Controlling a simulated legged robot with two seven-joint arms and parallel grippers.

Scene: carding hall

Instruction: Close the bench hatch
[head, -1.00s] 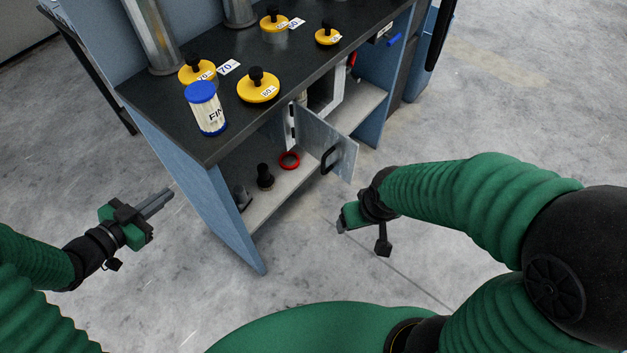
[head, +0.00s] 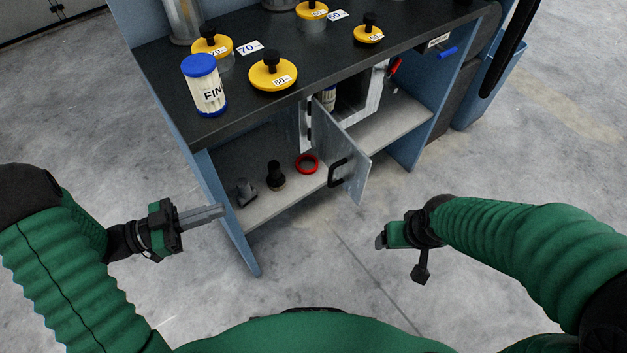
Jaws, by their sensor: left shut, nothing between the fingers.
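The bench hatch (head: 343,152) is a grey metal door with a black handle (head: 340,172), standing open and swung out from a small metal cabinet (head: 357,98) under the dark bench top (head: 330,72). The cabinet's inside shows partly, with a pale container in it. My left gripper (head: 222,210) is shut and empty, in front of the bench's left side panel, apart from the hatch. My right gripper (head: 381,241) is below and right of the hatch, apart from it; its fingers are too foreshortened to tell whether they are open.
Several yellow knobbed lids (head: 272,73) and a blue-capped jar (head: 205,88) stand on the bench top. The lower shelf (head: 270,200) holds a red ring (head: 307,164) and small dark items (head: 275,176). The concrete floor (head: 320,270) before the bench is clear.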

